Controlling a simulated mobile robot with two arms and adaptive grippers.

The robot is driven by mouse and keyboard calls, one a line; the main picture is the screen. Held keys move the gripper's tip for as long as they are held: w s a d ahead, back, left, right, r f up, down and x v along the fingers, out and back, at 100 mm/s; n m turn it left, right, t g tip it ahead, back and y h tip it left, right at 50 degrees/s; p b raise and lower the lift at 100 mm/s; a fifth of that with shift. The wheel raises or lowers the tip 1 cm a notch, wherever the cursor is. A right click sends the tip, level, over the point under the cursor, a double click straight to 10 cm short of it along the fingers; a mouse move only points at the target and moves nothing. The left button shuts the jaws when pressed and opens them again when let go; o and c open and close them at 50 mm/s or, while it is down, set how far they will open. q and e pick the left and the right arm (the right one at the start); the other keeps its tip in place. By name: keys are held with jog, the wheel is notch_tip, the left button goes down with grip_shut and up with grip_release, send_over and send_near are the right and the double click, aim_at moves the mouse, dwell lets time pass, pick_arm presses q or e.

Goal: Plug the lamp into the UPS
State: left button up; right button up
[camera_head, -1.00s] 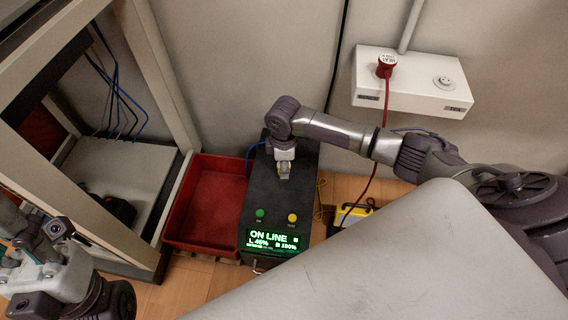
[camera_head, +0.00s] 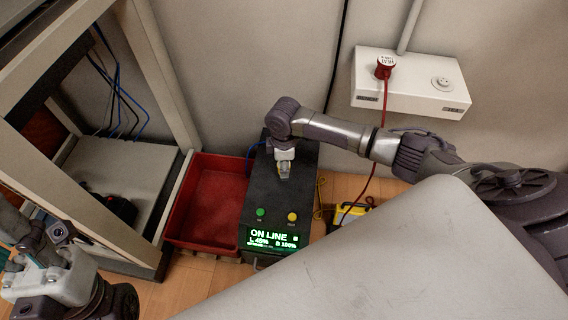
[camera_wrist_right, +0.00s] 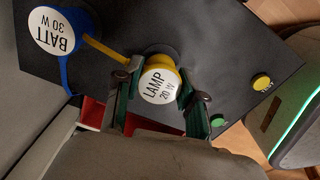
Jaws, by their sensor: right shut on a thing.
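The UPS (camera_head: 255,215) is a black box on the floor with a lit green ON LINE display, and it also shows in the right wrist view (camera_wrist_right: 215,50). My right gripper (camera_head: 284,174) is over its top. In the right wrist view my right gripper (camera_wrist_right: 160,103) is shut on the yellow lamp plug (camera_wrist_right: 158,84), whose white face reads LAMP 20 W. The plug is at the UPS top; whether it is seated cannot be told, as its underside is hidden. My left gripper (camera_head: 35,272) is at the lower left, away from the UPS; its fingers are unclear.
A blue plug labelled BATT 30 W (camera_wrist_right: 57,32) sits beside the lamp plug. A red bin (camera_head: 205,205) stands left of the UPS, by a rack (camera_head: 160,75). A white wall outlet box (camera_head: 410,82) holds a red plug (camera_head: 384,68). A yellow thing (camera_head: 348,214) lies right of the UPS.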

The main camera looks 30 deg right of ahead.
jog(key=shift+f, duration=0.6)
jog(key=o, duration=1.1)
jog(key=shift+o, duration=0.2)
jog(key=shift+r, duration=0.1)
notch_tip(320, 180, up, 12)
